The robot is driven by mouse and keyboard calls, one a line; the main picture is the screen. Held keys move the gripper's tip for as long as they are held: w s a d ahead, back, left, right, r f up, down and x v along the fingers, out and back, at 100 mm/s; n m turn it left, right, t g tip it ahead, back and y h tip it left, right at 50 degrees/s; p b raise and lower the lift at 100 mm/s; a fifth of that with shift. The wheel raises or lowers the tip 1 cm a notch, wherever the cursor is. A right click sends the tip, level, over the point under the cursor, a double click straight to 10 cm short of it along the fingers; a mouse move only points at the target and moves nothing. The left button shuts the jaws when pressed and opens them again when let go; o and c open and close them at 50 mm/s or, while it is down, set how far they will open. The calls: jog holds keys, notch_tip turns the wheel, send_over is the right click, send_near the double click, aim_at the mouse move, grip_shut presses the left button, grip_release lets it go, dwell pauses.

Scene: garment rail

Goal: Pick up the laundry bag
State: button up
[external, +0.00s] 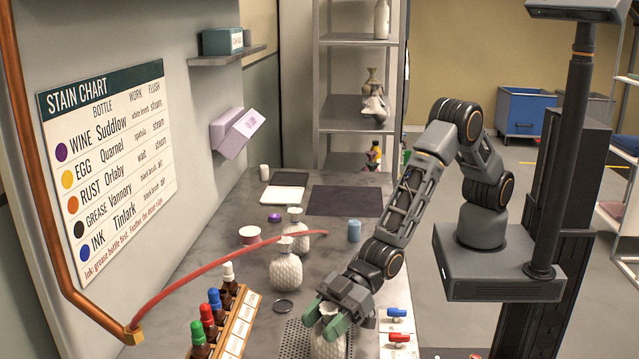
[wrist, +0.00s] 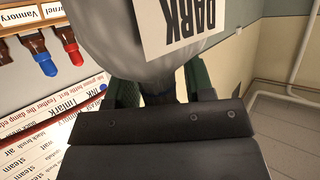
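A pale, rounded bag (external: 328,343) stands at the front of the counter, its upper part hidden by my gripper (external: 337,316). In the wrist view a greyish-white bag (wrist: 112,30) with a white tag (wrist: 185,25) reading DARK fills the top middle and narrows toward my gripper (wrist: 160,88). The green fingers sit on either side of its narrow part. My gripper is dark with green fingers and points down. Whether the fingers press on the bag is hidden. Two similar pale quilted shapes with necks, one nearer (external: 285,271) and one farther (external: 296,232), stand behind it on the counter.
A rack of colour-capped bottles (external: 228,320) stands close left of my gripper. Red and blue valves (external: 398,325) are close to its right. A red hose (external: 200,270) arcs over the counter from the copper pipe. A blue cylinder (external: 354,231) stands behind. A dark mat (external: 345,201) lies bare farther back.

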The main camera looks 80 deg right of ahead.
grip_shut()
jog(key=shift+r, duration=0.15)
dwell(0.4)
